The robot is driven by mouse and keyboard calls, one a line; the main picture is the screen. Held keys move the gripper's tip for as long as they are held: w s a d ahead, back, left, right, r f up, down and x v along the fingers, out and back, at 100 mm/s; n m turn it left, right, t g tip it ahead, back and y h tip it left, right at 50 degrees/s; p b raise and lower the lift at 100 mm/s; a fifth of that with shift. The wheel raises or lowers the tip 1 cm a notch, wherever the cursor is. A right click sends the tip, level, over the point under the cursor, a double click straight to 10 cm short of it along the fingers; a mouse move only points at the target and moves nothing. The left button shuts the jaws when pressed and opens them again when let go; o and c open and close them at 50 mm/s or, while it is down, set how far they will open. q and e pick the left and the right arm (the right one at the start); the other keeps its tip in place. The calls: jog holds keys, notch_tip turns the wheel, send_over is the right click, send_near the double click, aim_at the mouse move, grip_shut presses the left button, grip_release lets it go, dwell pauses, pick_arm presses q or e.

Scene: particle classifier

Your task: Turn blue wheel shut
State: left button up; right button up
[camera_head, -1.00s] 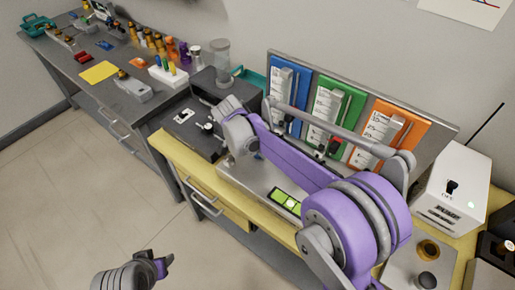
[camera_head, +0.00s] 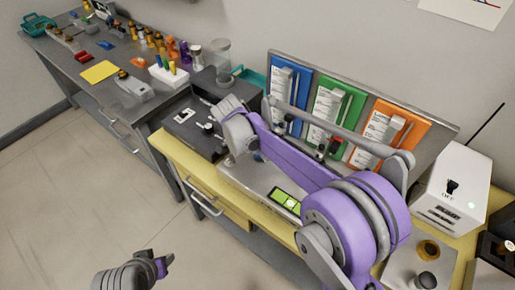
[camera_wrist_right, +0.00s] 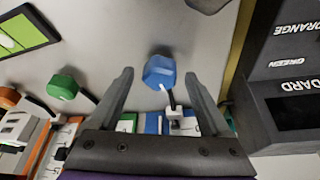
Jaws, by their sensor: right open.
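The blue wheel (camera_wrist_right: 159,72) is a small faceted knob with a white mark, on the grey panel face (camera_wrist_right: 215,50). In the right wrist view it lies between the two fingers of my right gripper (camera_wrist_right: 159,74), with a visible gap on each side. My right gripper is open and empty; whether the fingers are level with the wheel in depth is unclear. In the head view my right arm (camera_head: 300,160) reaches over the yellow bench and mostly hides the wheel. My left arm's end (camera_head: 160,268) is at the bottom left, away from the bench; its jaws are unclear.
A green wheel (camera_wrist_right: 62,86) and an orange wheel (camera_wrist_right: 8,97) are left of the blue one in the wrist view. A dark labelled box (camera_wrist_right: 285,75) stands close on the right. Blue, green and orange panels (camera_head: 333,110) stand behind. A white box (camera_head: 453,188) is at right.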

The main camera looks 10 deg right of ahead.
jog(key=v, duration=1)
jog(key=shift+r+p, duration=0.3)
jog(key=shift+r, duration=0.05)
jog(key=shift+a, duration=0.1)
jog(key=s+d+f+n+t+y+p, duration=0.1)
jog(key=s+d+f+n+t+y, duration=0.1)
jog(key=s+n, duration=0.5)
jog(key=s+d+f+n+t+y+p, duration=0.1)
jog(key=s+d+f+n, duration=0.3)
jog(key=s, duration=1.4)
jog(key=d+n+y, duration=0.1)
jog(key=n, duration=0.2)
jog(key=shift+s+d+f+t, duration=0.15)
jog(key=shift+s+f+t, duration=0.15)
jog(key=shift+f+t, duration=0.1)
